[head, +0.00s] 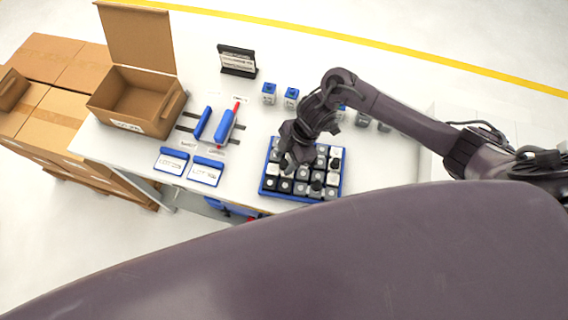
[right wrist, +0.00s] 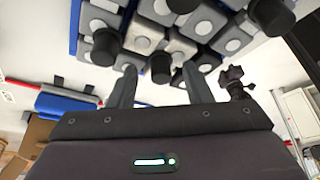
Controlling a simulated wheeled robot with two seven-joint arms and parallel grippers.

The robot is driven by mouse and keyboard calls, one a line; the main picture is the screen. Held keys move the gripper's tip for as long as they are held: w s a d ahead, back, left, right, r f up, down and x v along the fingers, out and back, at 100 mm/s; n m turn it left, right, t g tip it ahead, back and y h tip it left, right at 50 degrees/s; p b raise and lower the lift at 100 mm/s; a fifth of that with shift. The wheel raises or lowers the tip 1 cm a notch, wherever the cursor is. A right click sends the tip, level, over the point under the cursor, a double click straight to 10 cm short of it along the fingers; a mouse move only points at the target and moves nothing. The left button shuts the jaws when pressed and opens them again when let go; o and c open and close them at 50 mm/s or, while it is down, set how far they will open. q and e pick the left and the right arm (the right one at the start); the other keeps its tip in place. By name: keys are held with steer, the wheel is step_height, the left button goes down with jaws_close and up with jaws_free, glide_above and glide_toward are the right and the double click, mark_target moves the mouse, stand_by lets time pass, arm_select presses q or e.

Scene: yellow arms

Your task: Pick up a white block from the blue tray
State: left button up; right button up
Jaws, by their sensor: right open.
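The blue tray (head: 316,201) lies on the white table and holds several white, grey and black blocks in rows. Its blue edge also shows at the upper left of the right wrist view (right wrist: 75,28). A white block (head: 303,173) sits among darker ones near the tray's middle. In the right wrist view, a pale block (right wrist: 145,34) with a round light top lies beyond the fingers. My right gripper (head: 287,164) is over the tray's left part. Its fingers (right wrist: 160,88) are apart with nothing visibly held between them. My left gripper is not in view.
Left of the tray are two blue-framed label cards (head: 206,172) and blue-and-red items (head: 225,125). An open cardboard box (head: 140,100) stands at the table's left. Small blue-topped containers (head: 269,93) and a black sign (head: 237,61) stand behind. Clear table lies between.

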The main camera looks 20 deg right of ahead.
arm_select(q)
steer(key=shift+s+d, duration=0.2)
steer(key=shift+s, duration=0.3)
arm_select(e)
jaws_close()
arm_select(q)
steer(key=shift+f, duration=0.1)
arm_select(e)
steer(key=shift+r, duration=0.2)
